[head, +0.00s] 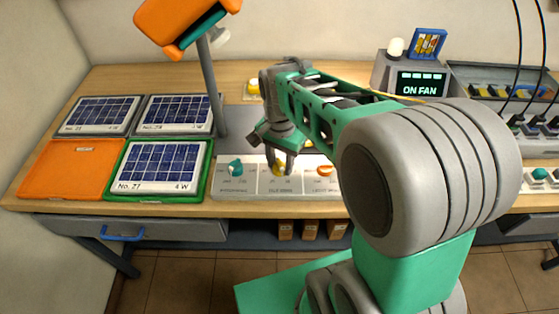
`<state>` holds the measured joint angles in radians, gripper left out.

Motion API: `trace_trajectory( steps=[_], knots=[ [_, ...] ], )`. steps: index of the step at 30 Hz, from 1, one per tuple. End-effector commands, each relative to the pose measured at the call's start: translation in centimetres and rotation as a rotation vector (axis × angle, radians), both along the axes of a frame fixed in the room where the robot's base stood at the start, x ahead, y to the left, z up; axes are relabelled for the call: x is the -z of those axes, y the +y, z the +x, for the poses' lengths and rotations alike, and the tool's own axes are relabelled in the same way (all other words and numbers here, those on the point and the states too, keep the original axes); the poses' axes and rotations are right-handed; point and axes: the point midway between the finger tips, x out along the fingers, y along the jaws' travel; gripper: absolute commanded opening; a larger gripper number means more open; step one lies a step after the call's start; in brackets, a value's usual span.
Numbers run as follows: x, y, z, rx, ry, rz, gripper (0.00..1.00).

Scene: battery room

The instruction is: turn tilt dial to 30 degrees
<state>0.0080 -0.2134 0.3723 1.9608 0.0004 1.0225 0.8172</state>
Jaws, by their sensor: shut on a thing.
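A pale control panel (225,190) near the bench's front edge carries three dials side by side. The small labels are too blurred to tell for sure which one is the tilt dial. My gripper (280,164) points down at the middle dial and is shut on it. The fingers partly cover this dial, so its pointer angle cannot be read.
Solar panels (160,167) and an orange tray (66,169) lie left of the dials. A grey post (211,85) with an orange head rises behind the control panel. A fan box (419,83) and a grey unit with cables (500,90) stand at the right.

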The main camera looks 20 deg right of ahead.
Motion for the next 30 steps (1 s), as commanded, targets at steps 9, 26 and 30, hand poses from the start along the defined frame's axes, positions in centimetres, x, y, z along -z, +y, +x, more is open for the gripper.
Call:
trace_trajectory(
  steps=[9, 26, 30],
  knots=[
    [-0.15, 0.04, 0.07, 0.296, -0.002, 0.0, 0.0],
    [-0.15, 0.06, 0.11, 0.827, -0.004, 0.002, 0.0],
    [-0.17, 0.06, 0.12, 0.96, -0.004, 0.003, 0.0]
  ],
)
